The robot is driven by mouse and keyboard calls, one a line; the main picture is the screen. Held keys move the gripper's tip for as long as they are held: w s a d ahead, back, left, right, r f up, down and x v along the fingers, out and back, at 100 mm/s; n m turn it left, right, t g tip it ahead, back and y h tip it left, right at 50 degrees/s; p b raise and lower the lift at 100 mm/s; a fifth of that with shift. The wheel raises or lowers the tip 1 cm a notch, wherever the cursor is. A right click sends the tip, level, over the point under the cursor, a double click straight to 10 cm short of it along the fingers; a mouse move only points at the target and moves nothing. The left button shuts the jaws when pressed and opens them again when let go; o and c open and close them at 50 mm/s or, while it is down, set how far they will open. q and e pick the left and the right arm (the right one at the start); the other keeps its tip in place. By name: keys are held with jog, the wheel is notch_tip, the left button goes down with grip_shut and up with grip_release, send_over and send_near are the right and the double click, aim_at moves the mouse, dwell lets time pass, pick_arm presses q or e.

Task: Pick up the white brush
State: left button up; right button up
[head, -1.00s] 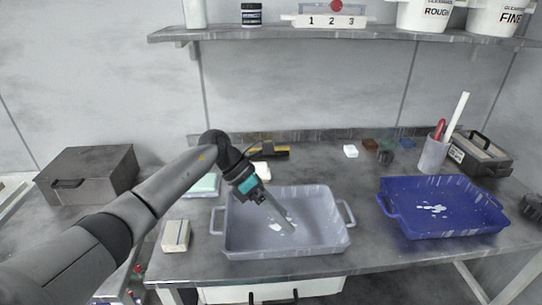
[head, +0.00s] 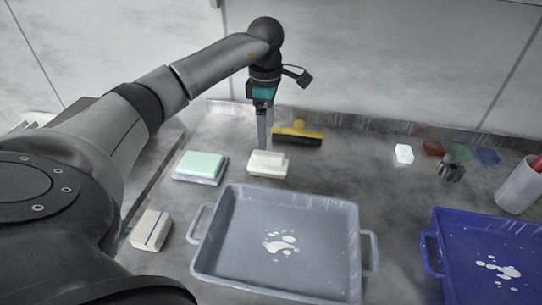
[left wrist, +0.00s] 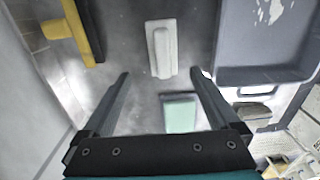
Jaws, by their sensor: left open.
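The white brush (head: 267,164) lies on the grey bench just behind the grey tray, a low white block with a raised grip on top. In the left wrist view the brush (left wrist: 161,47) lies lengthwise just beyond the fingertips, in line with the gap between them. My left gripper (head: 265,143) points down close behind the brush in the head view. In the left wrist view my left gripper (left wrist: 162,75) has its fingers spread with nothing between them. My right gripper is not in view.
The grey tray (head: 210,233) with white splashes stands in front of the brush. A green-topped block (head: 201,166) lies to its left, and a yellow-and-black tool (head: 298,137) lies behind it. A blue tray (head: 437,238) stands at right. The bench between the brush and the small white block (head: 403,154) is clear.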

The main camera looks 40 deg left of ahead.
pick_arm(q)
send_over(269, 162)
jog(key=w+a, duration=0.1)
jog(key=a, duration=0.1)
jog(key=f, duration=0.2)
jog(key=f+b, duration=0.1)
jog(key=f, duration=0.1)
jog(key=shift+w+d+f, duration=0.15)
jog(key=shift+d+f, duration=0.05)
jog(key=shift+f, duration=0.7)
jog(key=shift+d+f+b, duration=0.2)
jog(key=shift+f+b, duration=0.25)
jog(key=shift+f, duration=0.5)
jog(key=shift+d+f+b, duration=0.2)
jog(key=shift+f+b, duration=0.2)
jog(key=shift+f, duration=1.2)
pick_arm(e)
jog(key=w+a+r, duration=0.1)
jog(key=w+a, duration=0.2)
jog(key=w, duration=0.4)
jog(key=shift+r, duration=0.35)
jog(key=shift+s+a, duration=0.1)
pick_arm(q)
grip_shut()
